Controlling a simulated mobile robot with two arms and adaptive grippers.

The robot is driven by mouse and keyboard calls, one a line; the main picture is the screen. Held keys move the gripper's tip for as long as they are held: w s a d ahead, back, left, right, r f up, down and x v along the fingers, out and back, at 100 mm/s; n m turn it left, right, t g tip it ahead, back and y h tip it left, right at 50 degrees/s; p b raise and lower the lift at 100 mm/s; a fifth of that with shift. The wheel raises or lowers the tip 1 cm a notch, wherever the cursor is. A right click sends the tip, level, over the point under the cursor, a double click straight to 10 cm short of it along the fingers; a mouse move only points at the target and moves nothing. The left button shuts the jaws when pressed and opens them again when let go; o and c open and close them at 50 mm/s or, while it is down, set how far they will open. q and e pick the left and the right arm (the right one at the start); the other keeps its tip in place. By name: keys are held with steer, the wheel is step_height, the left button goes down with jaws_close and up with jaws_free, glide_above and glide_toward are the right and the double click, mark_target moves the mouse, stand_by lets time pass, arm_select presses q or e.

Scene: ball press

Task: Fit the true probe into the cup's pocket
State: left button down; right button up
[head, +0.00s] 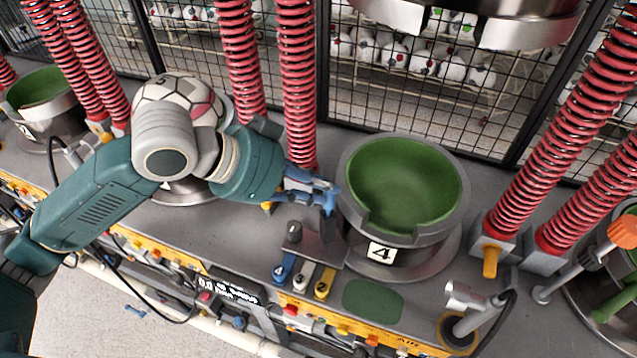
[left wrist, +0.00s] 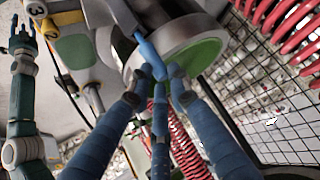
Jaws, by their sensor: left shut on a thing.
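The cup (head: 345,180) marked 4 is dark grey with a green lining; a notch in its lining opens at the front. It also shows in the left wrist view (left wrist: 132,60). My left gripper (head: 322,190) is at the cup's left rim, with blue fingers. It is shut on a blue probe (left wrist: 151,58), whose free end points towards the cup in the left wrist view. In the head view the probe is hard to tell from the fingers. My right gripper (left wrist: 22,38) shows only in the left wrist view, small, with fingers apart and seemingly empty.
Red springs (head: 299,90) and a mesh fence (head: 410,100) stand behind. A press head (head: 530,25) hangs above. A patterned ball (head: 180,95) sits at left.

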arm_select(q)
steer(key=shift+f, duration=0.55)
steer(key=shift+s+f+b, duration=0.1)
steer(key=shift+f+b, duration=0.25)
steer(key=shift+f, duration=0.35)
steer(key=c, duration=1.5)
jaws_free()
steer(key=shift+c, duration=0.2)
steer(key=v, duration=1.2)
